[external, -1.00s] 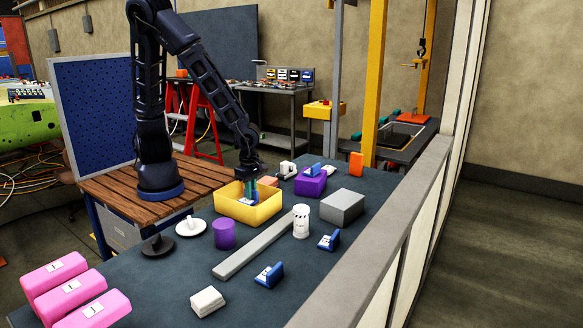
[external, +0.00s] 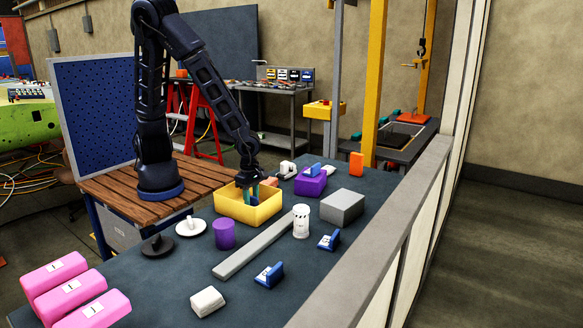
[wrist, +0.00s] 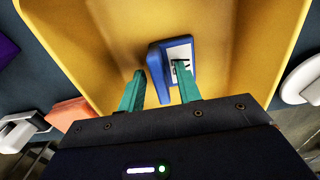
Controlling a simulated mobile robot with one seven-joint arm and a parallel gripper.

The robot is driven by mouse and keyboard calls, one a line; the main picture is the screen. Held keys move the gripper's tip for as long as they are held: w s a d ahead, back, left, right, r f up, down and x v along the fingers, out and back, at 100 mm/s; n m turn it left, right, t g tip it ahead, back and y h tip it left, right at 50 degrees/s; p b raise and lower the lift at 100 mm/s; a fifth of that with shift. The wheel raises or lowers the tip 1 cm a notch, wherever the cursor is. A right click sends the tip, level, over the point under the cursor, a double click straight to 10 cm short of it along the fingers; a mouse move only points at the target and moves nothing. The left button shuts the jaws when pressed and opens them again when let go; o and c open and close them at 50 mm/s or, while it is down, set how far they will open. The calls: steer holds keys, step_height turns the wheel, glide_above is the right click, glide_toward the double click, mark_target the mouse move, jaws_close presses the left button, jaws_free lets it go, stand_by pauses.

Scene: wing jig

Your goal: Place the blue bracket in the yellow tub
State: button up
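The yellow tub (external: 232,208) stands on the dark table below my arm. My gripper (external: 251,197) reaches down into it. In the wrist view the blue bracket (wrist: 157,66), with a white label plate, lies inside the tub. My gripper's two teal fingertips (wrist: 160,82) are spread apart, with the bracket's blue upright between and just beyond them. The right fingertip overlaps the label plate in the picture; I cannot tell whether it touches. In the external view the tub wall and fingers mostly hide this bracket.
Similar blue brackets lie on the table, at the front (external: 269,275) and right (external: 328,240), and one on a purple block (external: 310,184). A grey bar (external: 254,246), a white cylinder (external: 301,221), a purple cylinder (external: 224,233) and a grey box (external: 342,207) surround the tub.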

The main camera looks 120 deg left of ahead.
mark_target(251, 196)
step_height(251, 196, up, 12)
steer(key=s+d+r+m+t, duration=0.1)
steer(key=s+d+r+m, duration=0.2)
steer(key=m, duration=0.9)
steer(key=s+d+r+m+t, duration=0.2)
steer(key=s+d+r+m, duration=0.1)
steer(key=s+r+m, duration=0.7)
steer(key=s+d+r+m+t, duration=0.1)
steer(key=s+d+r+m, duration=0.2)
steer(key=m, duration=1.1)
steer(key=s+r, duration=0.3)
steer(key=s, duration=0.2)
steer(key=shift+r+t, duration=0.25)
steer(key=shift+t, duration=0.05)
